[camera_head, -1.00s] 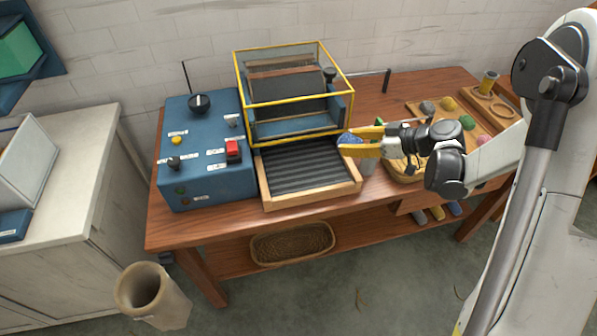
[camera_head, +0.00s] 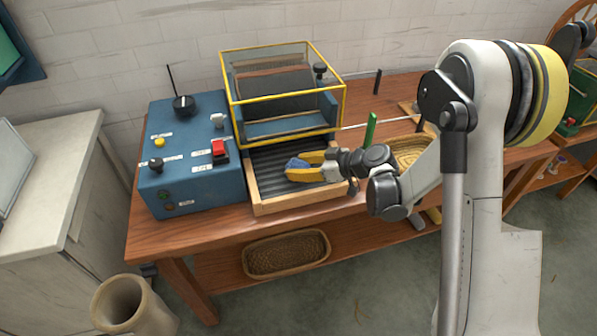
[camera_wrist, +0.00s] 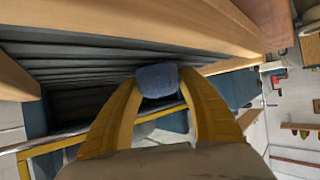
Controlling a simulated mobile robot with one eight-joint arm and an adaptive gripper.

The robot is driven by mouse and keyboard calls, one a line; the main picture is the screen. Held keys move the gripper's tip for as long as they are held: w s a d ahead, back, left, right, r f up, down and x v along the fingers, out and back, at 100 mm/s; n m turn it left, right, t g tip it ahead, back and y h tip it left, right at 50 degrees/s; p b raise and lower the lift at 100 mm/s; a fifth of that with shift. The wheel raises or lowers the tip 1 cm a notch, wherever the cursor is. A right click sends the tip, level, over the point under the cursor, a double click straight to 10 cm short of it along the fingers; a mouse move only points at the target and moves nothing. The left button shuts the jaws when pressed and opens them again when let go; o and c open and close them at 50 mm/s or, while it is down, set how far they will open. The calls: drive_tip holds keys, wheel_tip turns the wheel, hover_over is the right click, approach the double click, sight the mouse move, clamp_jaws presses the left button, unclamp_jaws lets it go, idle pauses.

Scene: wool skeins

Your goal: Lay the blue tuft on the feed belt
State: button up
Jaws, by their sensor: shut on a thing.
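The blue tuft (camera_head: 296,164) is held between the yellow fingers of my gripper (camera_head: 304,167). In the wrist view the blue tuft (camera_wrist: 157,80) sits between the two fingertips of my gripper (camera_wrist: 158,84), which are shut on it. The feed belt (camera_head: 275,160) is a dark ribbed surface inside a wooden frame, in front of the yellow-edged guard. My gripper is over the belt with the tuft. The dark ribs of the belt (camera_wrist: 100,62) also show in the wrist view. I cannot tell whether the tuft touches the belt.
A blue control box (camera_head: 185,160) with a red switch stands left of the belt. The yellow-framed clear guard (camera_head: 283,100) rises behind it. A green upright piece (camera_head: 371,130) and a wicker basket (camera_head: 412,150) are to the right. Another basket (camera_head: 287,254) lies on the lower shelf.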

drive_tip(key=shift+f, duration=0.1)
drive_tip(key=shift+f, duration=0.1)
drive_tip(key=o, duration=0.7)
